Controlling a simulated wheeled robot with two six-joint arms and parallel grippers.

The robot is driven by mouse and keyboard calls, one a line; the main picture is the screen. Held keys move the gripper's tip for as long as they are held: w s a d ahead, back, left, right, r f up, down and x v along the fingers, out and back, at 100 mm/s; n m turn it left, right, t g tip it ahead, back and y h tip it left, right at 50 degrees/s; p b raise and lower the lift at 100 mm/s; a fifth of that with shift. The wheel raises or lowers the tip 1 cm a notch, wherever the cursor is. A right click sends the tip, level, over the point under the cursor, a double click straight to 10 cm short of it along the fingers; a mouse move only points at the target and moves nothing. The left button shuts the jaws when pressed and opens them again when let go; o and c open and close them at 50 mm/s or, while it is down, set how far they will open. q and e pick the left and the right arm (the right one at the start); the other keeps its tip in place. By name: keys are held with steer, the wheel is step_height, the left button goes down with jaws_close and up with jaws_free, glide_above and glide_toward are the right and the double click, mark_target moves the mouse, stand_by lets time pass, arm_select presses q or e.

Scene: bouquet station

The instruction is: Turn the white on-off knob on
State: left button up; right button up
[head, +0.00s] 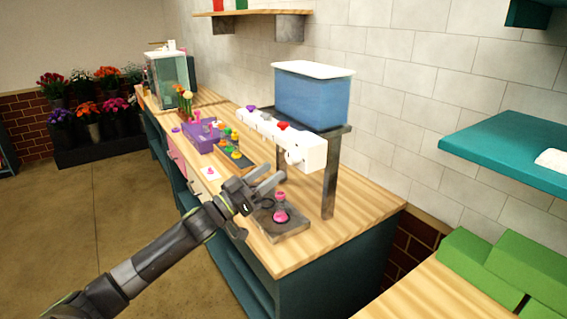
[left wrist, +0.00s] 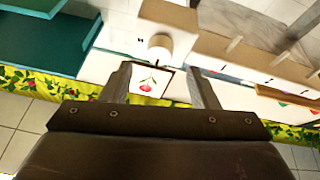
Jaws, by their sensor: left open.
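The white on-off knob (head: 293,156) is on the near end of a white dispenser bar (head: 262,125) under a blue tank. In the left wrist view the round knob (left wrist: 160,45) stands out from a white panel, just beyond my fingertips. My left gripper (head: 272,178) is open, below and in front of the knob in the head view. In the left wrist view its two fingers (left wrist: 160,82) are spread, with a white card with a red flower picture (left wrist: 150,82) showing between them. The fingers do not hold the knob. My right gripper is not in view.
The blue tank (head: 312,98) with a white lid rests on a dark metal stand (head: 330,185). A pink object (head: 280,208) stands on a grey plate (head: 290,232) below the bar. A purple box (head: 200,138) and small colored items lie farther along the wooden counter (head: 345,215).

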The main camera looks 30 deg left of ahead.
mark_target(288, 159)
arm_select(q)
steer(key=shift+p+x, duration=0.45)
steer(key=shift+x, duration=0.75)
steer(key=shift+w+d+r+p, duration=0.1)
steer(key=shift+w+r+p, duration=0.2)
steer(key=shift+w+r, duration=0.05)
steer(key=shift+p+x, duration=0.45)
steer(key=shift+x, duration=0.5)
steer(key=shift+f, duration=0.15)
steer(key=shift+c, duration=0.3)
steer(key=c, duration=0.9)
